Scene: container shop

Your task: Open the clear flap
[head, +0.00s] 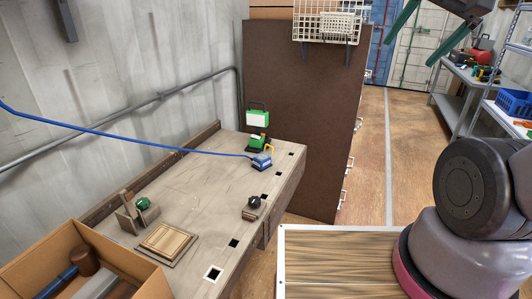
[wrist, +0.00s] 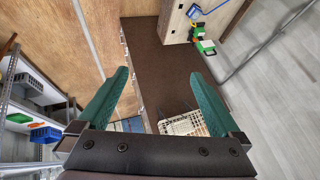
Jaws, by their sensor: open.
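I cannot make out a clear flap with certainty in either view. A green device with a pale panel (head: 258,117) stands at the far end of the workbench in the head view. It also shows small at the top of the wrist view (wrist: 206,46), and I cannot tell whether its panel is a flap. My gripper (head: 408,53) is at the top right of the head view, its green fingers wide apart. In the wrist view my gripper (wrist: 160,73) is open, with nothing held between the fingers.
The workbench (head: 185,178) holds a blue tool (head: 262,162) and a wooden tray (head: 166,244). An open cardboard box (head: 128,268) is at the near left. A tall brown cabinet (head: 295,120) with a wire basket (head: 325,22) stands behind. Shelving is right; open floor (head: 375,150) lies between.

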